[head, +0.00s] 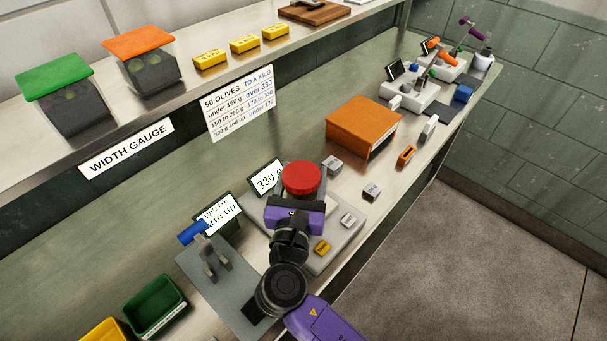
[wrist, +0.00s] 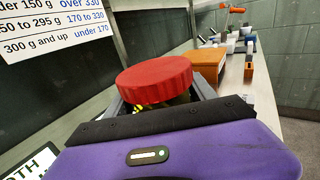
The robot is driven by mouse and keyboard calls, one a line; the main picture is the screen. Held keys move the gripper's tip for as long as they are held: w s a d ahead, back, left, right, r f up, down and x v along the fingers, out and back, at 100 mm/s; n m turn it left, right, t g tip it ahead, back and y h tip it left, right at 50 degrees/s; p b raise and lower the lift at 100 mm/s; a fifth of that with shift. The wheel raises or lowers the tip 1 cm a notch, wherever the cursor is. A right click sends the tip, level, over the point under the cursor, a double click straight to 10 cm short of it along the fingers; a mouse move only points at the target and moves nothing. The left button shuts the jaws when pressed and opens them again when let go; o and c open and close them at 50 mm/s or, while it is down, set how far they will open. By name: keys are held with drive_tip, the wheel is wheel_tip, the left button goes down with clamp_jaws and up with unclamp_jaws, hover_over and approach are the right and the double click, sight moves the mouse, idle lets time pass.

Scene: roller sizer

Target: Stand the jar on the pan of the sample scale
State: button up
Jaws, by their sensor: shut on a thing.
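The jar has a round red lid (head: 301,178); its body is mostly hidden below the lid and behind my gripper. In the wrist view the red lid (wrist: 155,80) shows close up, between grey fingers, with a dark jar side just visible below. My gripper (head: 300,192) is shut on the jar, which looks upright. The sample scale (head: 335,236) is a light grey box under my gripper, with a display (head: 267,177) reading 330 g. The jar is over the scale's back part. The pan is hidden, so I cannot tell whether the jar touches it.
A width gauge (head: 212,262) with a blue handle stands left of the scale, beside a display (head: 218,214). Small blocks and an orange box (head: 362,127) lie to the right. A green bin (head: 155,306) is front left. A shelf runs above the bench's back.

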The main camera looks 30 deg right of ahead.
drive_tip(key=o, duration=1.8)
drive_tip(key=shift+f, duration=0.1)
drive_tip(key=shift+s+a, duration=0.1)
drive_tip(key=shift+a, duration=0.05)
drive_tip(key=b+v, duration=0.1)
drive_tip(key=v, duration=1)
drive_tip(key=shift+s+a+b, duration=0.25)
drive_tip(key=shift+b, duration=0.05)
